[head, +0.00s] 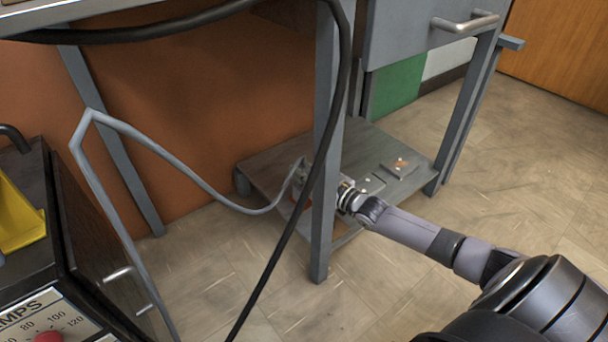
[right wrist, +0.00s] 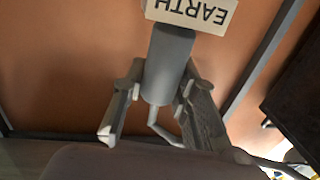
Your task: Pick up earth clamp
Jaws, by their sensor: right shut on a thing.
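The earth clamp (right wrist: 170,60) is a grey cylinder with a white label reading EARTH, upside down in the right wrist view. My right gripper (right wrist: 163,88) has its two fingers on either side of the grey body and is shut on it. In the head view my right gripper (head: 347,196) reaches in from the right over the low shelf, partly hidden by the table leg. The grey cable (head: 225,201) ends beyond that leg, near the gripper, where the clamp is small and hard to make out. My left gripper is not in view.
The table leg (head: 325,130) stands in front of my right gripper. The low shelf (head: 255,165) has flat metal pieces (head: 398,168) on it. A black cable (head: 290,222) hangs in front. A machine with an AMPS dial (head: 45,318) stands lower left. Floor at right is clear.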

